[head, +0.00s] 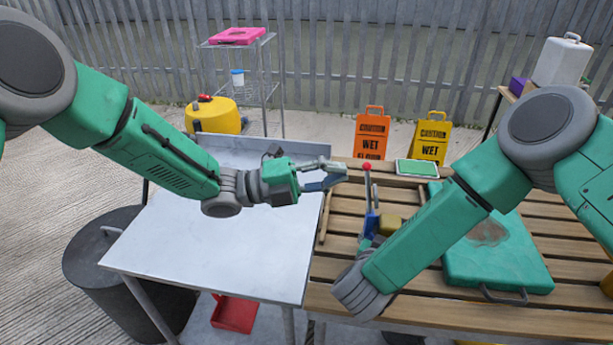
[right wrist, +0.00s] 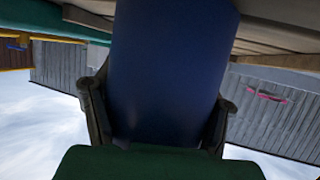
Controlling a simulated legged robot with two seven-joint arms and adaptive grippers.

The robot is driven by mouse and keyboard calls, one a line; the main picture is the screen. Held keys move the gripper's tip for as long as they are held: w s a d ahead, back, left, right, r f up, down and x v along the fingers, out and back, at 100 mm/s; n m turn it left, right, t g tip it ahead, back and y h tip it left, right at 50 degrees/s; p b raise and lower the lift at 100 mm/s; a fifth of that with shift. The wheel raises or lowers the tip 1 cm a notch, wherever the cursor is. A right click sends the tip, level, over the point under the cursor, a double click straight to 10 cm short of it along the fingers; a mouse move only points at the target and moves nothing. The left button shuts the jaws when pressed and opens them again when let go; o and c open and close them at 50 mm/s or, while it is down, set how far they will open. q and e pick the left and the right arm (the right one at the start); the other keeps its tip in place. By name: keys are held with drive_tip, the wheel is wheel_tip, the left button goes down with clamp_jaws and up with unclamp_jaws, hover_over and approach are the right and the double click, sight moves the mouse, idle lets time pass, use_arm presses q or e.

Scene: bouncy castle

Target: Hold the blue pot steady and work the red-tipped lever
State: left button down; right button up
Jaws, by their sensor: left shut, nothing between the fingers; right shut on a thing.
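The lever's red tip (head: 367,167) stands up on a thin stalk above the slatted wooden table in the head view. Below it is a blue thing (head: 371,222), which seems to be the blue pot, partly hidden by my right forearm. My left gripper (head: 340,174) is shut and empty, just left of the red tip; whether they touch is unclear. In the right wrist view the blue pot (right wrist: 170,65) fills the middle, with the fingers of my right gripper (right wrist: 158,115) on both sides of it, shut on it.
A white table (head: 215,235) adjoins the slatted wooden table (head: 430,312) on the left. A green case (head: 500,262) lies on the slats at right. Orange (head: 372,130) and yellow caution signs (head: 430,135) stand behind.

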sight(366, 165)
use_arm(q)
drive_tip(key=shift+w+d+r, duration=0.1)
drive_tip(key=shift+d+r, duration=0.1)
drive_tip(key=shift+d, duration=1.05)
drive_tip(key=d, duration=0.1)
drive_tip(key=d+y, duration=0.1)
drive_tip(key=shift+s+d+r+y, duration=0.2)
drive_tip(key=shift+d+r+y, duration=0.1)
drive_tip(key=shift+r, duration=0.1)
drive_tip(key=d, duration=0.7)
drive_tip(key=shift+s+f, duration=0.4)
drive_tip(key=shift+a, duration=0.1)
idle(0.6)
